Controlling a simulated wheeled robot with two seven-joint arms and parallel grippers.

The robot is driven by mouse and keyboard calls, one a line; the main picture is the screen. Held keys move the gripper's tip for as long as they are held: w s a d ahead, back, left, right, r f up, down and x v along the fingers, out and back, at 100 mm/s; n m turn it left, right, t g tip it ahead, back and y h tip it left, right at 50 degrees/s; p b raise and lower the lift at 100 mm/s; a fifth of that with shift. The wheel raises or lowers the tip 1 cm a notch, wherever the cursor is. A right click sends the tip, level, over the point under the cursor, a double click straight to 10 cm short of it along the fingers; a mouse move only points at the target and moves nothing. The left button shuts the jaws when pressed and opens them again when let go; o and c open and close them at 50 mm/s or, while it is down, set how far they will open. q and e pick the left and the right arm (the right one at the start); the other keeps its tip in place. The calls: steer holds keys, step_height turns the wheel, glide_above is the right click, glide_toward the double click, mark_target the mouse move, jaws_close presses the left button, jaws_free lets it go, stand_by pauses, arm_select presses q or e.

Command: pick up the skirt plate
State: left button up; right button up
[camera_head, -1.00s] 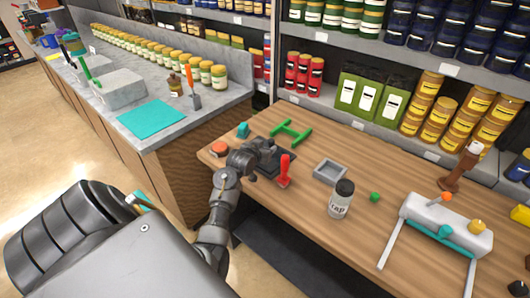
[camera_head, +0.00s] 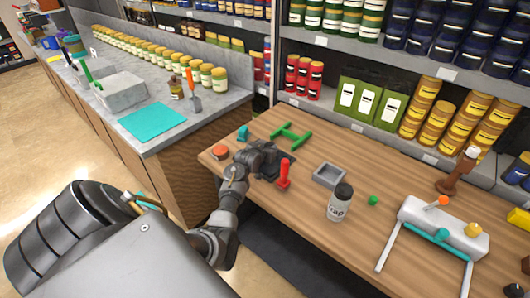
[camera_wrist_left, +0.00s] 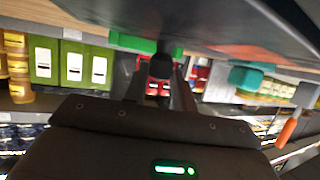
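A dark flat plate (camera_head: 262,172), which I take for the skirt plate, lies on the wooden table near its left end, partly hidden by my left gripper. My left gripper (camera_head: 271,152) is low over it. In the left wrist view, a dark round knob (camera_wrist_left: 161,66) on a stem shows between the two fingers of my left gripper (camera_wrist_left: 160,80). The fingers look spread, with gaps beside the knob. A dark surface (camera_wrist_left: 235,18) fills the top of that view. My right gripper is not in view.
A red-handled tool (camera_head: 284,173) stands close right of the gripper. A green H-shaped frame (camera_head: 291,134), teal block (camera_head: 243,132) and orange-red puck (camera_head: 220,152) are near. A grey tray (camera_head: 329,175), trap bottle (camera_head: 340,203) and white cylinder stand (camera_head: 440,226) are further right.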

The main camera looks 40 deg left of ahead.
arm_select(q)
jaws_close()
steer(key=shift+r, duration=0.1)
